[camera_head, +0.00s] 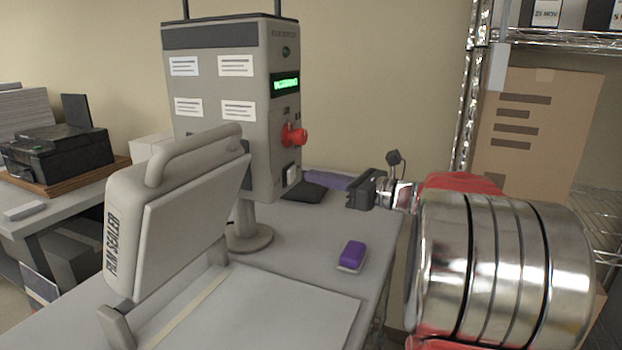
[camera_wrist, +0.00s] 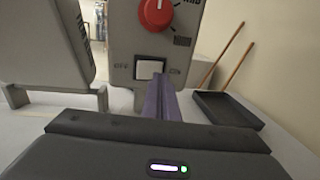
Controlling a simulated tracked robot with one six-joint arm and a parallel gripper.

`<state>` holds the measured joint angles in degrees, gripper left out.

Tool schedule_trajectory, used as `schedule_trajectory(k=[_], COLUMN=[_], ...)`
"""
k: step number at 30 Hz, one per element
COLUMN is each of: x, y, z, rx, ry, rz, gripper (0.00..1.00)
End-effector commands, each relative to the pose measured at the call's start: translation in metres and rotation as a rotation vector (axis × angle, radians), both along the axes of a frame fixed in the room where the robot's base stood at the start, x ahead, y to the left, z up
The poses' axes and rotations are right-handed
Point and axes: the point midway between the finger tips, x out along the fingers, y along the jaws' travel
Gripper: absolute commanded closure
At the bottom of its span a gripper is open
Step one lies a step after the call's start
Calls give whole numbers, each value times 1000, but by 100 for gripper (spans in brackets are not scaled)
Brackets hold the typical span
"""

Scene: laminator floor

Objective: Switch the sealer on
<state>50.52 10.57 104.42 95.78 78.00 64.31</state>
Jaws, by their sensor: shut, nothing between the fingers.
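The film sealer (camera_head: 180,215) stands on the grey table with its lid raised. Its grey control box (camera_head: 222,100) on a post has a lit green display (camera_head: 285,84), text unreadable, and a red knob (camera_head: 296,136). Below the knob is a white rocker switch (camera_head: 292,175). In the wrist view the switch (camera_wrist: 150,68) has OFF printed at its left and a small blurred label at its right; which side is pressed I cannot tell. My gripper (camera_head: 355,190) is shut and empty, right of the box. In the wrist view its fingertips (camera_wrist: 157,84) appear just below the switch; contact is unclear.
A purple-topped block (camera_head: 352,254) lies near the table's right edge. A black tray (camera_wrist: 228,108) with two wooden sticks is right of the box in the wrist view. A printer (camera_head: 55,152) stands at left. A wire shelf with a cardboard box (camera_head: 535,130) is at right.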

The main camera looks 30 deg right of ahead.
Motion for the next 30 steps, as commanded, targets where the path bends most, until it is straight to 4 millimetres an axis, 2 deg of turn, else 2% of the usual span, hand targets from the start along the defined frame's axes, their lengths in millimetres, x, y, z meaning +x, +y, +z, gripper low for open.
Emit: schedule_trajectory(k=[3,18,30], x=[-14,-69,-75], y=[-17,-70,-74], z=[-1,0,0], rx=[1,-1,0], ry=[0,0,0], rz=[-6,-1,4], gripper=[100,100,100])
